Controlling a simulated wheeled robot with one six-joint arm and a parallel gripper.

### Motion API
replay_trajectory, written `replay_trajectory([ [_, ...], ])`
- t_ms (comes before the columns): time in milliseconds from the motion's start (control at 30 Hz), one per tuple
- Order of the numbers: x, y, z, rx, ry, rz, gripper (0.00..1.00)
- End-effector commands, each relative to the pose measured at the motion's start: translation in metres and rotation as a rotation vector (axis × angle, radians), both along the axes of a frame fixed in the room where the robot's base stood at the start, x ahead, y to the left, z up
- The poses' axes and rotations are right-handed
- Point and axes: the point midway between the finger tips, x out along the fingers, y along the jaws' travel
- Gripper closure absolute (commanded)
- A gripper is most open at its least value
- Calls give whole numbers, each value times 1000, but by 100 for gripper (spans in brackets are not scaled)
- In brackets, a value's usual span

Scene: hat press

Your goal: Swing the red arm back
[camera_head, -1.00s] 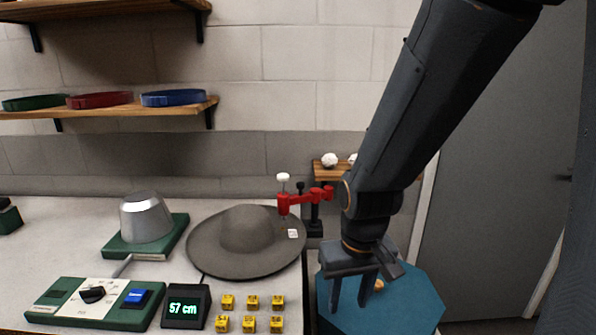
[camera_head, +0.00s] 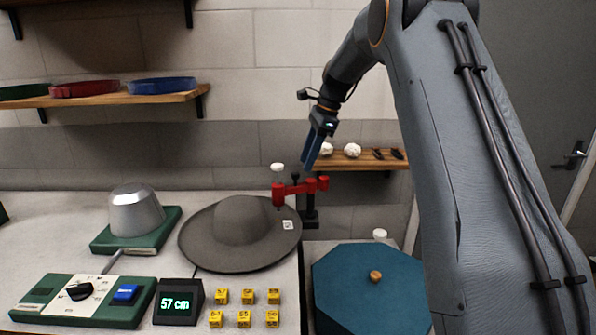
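The red arm (camera_head: 300,188) sits on a dark post (camera_head: 310,212) at the table's right edge. It reaches left over the right brim of the grey hat (camera_head: 242,225). A white knob (camera_head: 277,168) stands above its left end, and a small black knob shows near its middle. My gripper (camera_head: 308,168) points down just above the red arm, near its right half. I cannot tell whether it touches the red arm. Its fingers look edge-on, so the gap between them does not show.
A blue octagonal box (camera_head: 370,285) with a wooden knob stands at the right. A small wooden shelf (camera_head: 365,158) hangs behind my gripper. A metal block on a green base (camera_head: 138,215), a control panel (camera_head: 85,300), a 57 cm display (camera_head: 178,302) and several yellow blocks stand on the table.

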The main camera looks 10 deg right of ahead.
Motion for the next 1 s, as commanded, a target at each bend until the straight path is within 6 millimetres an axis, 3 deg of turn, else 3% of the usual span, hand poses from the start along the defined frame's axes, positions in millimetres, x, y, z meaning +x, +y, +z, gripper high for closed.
replay_trajectory([
  [133,25,-5,10,55,41,-128,61],
  [367,36,-5,12,84,67,-193,61],
  [800,41,18,-43,84,67,-193,61],
  [1000,43,22,-54,83,65,-193,61],
])
